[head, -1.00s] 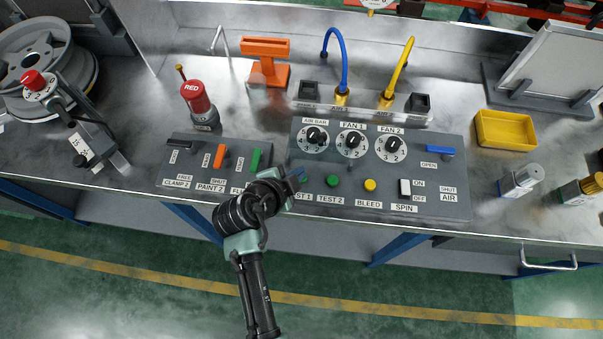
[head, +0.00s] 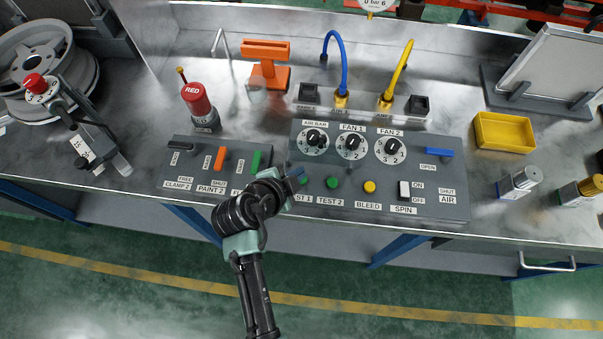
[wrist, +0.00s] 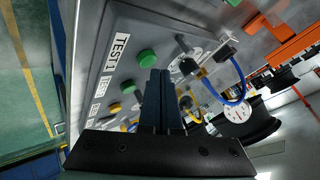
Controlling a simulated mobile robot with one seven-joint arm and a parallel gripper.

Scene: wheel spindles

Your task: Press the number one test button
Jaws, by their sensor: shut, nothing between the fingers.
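The TEST 1 button is a green dome (wrist: 147,57) beside its white TEST 1 label (wrist: 117,52) in the wrist view. In the head view the button (head: 304,181) is partly hidden by my gripper. My gripper (head: 299,173) is shut and empty at the front left corner of the grey control panel (head: 440,205). In the wrist view its shut fingers (wrist: 160,75) end just beside the TEST 1 button in the picture. I cannot tell whether they touch it. The green TEST 2 button (head: 333,182) sits just to the right.
Right of TEST 2 are a yellow BLEED button (head: 369,187) and a white SPIN switch (head: 404,189). Three dial knobs (head: 352,141) stand behind. A lever panel (head: 203,185) is left of my gripper. Blue (head: 343,60) and yellow (head: 402,68) hoses rise at the back.

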